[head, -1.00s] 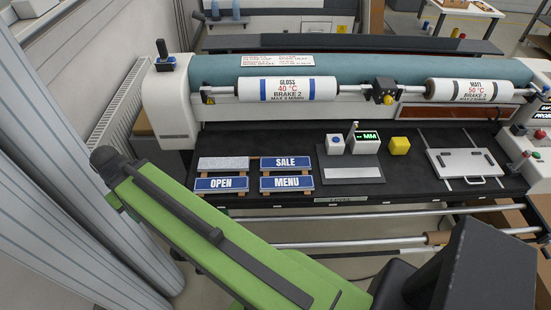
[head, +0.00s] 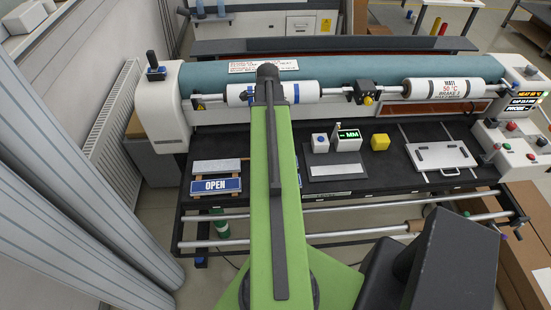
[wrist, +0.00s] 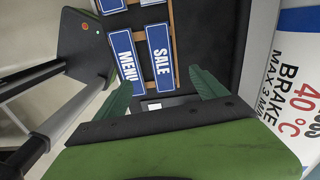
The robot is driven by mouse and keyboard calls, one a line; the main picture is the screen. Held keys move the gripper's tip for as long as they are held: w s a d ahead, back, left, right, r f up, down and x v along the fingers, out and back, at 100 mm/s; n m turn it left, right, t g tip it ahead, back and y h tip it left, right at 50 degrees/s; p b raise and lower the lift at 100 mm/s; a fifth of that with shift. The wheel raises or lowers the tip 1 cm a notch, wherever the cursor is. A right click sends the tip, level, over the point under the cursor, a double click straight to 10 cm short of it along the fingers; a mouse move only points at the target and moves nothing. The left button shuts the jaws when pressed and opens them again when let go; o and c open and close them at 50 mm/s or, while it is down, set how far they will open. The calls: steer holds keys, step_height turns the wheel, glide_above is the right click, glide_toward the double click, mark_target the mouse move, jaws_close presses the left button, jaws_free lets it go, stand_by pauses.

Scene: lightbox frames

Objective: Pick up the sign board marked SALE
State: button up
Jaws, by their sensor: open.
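The SALE sign board (wrist: 160,57), blue with white letters and a white edge, lies in the wrist view just beyond my gripper (wrist: 163,91). The gripper's two green fingers are spread apart with nothing between them touching a board. The sign's near end lies between the fingertips in the picture, and I cannot tell the height gap. The MENU board (wrist: 126,62) lies beside it, to the left. In the head view my green arm covers both boards, and my gripper is hidden there.
Printed rollers (head: 443,88) run behind.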

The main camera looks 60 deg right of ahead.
steer(key=shift+m, duration=0.4)
steer(key=f+b, duration=0.8)
steer(key=s+d+f+b, duration=0.1)
steer(key=f+b, duration=0.3)
steer(key=shift+f, duration=0.15)
steer(key=f+b, duration=0.1)
steer(key=b, duration=0.1)
steer(key=f+b, duration=0.4)
steer(key=shift+s+d+f, duration=0.15)
steer(key=shift+s+d, duration=0.15)
steer(key=shift+s, duration=0.1)
steer(key=shift+r, duration=0.2)
steer(key=shift+c, duration=0.3)
steer(key=c, duration=1.5)
